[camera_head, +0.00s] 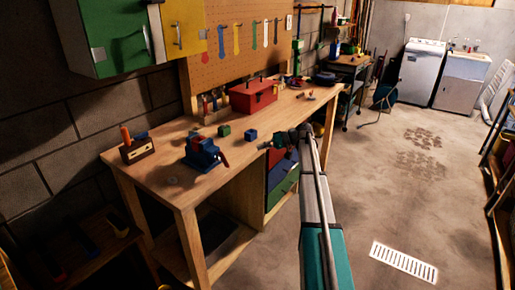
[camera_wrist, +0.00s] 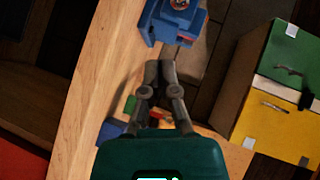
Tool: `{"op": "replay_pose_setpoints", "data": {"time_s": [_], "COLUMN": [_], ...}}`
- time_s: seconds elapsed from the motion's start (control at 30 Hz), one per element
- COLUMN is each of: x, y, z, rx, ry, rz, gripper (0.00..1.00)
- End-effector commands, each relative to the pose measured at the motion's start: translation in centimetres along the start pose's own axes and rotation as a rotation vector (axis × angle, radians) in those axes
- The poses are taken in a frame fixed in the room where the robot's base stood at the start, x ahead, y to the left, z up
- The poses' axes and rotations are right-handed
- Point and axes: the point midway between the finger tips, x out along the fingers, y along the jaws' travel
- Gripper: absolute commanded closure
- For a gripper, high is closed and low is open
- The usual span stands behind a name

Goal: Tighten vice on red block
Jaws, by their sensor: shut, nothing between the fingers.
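The blue vice (camera_head: 203,154) stands on the wooden workbench near its front edge, with a red handle (camera_head: 224,160) at its right side. In the wrist view the vice (camera_wrist: 165,25) is at the top, beyond my fingertips. A small red patch shows on it there; I cannot tell whether this is the red block. No red block is clearly visible between the jaws. My gripper (camera_wrist: 160,72) is shut and empty, apart from the vice. In the head view my gripper (camera_head: 278,142) is near the bench's front edge, right of the vice.
A green block (camera_head: 224,131) and a blue block (camera_head: 250,136) lie on the bench between the vice and the red toolbox (camera_head: 253,96). A wooden box with tools (camera_head: 138,151) stands at the left. The green and yellow wall cabinet (camera_head: 122,38) overhangs the bench. Floor at right is open.

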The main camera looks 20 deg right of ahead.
Motion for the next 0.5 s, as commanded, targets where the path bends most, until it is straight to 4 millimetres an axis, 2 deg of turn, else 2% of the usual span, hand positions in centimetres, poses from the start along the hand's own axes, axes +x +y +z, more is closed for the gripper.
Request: {"op": "replay_pose_setpoints", "data": {"time_s": [0.2, 0.27, 0.5], "x": [0.00, 0.01, 0.65], "y": [0.01, 0.01, -0.14], "z": [0.01, 0.02, 0.77], "rx": [0.000, 0.000, 0.058], "ry": [0.000, 0.000, 0.031], "rz": [0.000, 0.000, -0.002], "gripper": [1.00, 0.91, 0.46]}}
